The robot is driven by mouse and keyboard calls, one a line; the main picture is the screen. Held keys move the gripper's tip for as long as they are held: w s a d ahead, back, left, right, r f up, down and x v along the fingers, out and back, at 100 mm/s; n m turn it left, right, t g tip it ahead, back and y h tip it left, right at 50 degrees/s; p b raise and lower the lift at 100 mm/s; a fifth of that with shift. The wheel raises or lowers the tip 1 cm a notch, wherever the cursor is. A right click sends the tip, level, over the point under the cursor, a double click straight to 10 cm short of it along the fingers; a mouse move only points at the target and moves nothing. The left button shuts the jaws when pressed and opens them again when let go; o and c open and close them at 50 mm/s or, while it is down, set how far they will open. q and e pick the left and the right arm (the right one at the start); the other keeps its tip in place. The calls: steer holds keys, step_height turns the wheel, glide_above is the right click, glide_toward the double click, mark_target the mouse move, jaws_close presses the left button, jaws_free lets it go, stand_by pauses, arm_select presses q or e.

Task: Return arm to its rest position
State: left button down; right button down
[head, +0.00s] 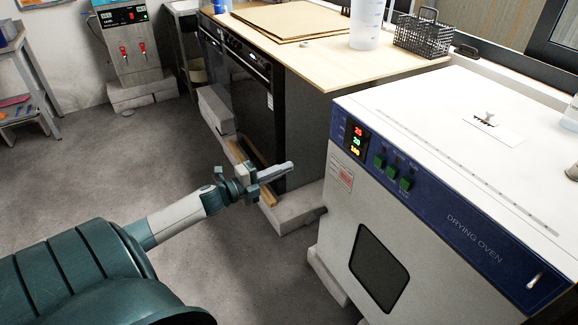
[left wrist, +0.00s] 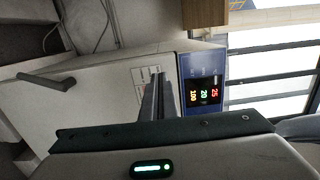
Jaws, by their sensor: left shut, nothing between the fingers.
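My left arm comes in from the left in the head view, and its gripper (head: 276,173) is in the air in front of the drying oven (head: 340,235), left of its front face. The gripper's fingers are together with nothing between them. In the left wrist view the shut fingers (left wrist: 156,98) point toward the oven's front. The oven's display (left wrist: 204,92) shows red, green and yellow digits there. In the head view the oven has a dark window (head: 379,268) and green switches (head: 392,172). My right gripper is not in view.
A counter (head: 330,62) with a wire basket (head: 423,36), a plastic beaker (head: 367,22) and flat boards stands behind the oven. A black appliance (head: 240,90) is under it. A water dispenser (head: 125,40) stands at the back left. The floor (head: 130,170) around my left arm is open.

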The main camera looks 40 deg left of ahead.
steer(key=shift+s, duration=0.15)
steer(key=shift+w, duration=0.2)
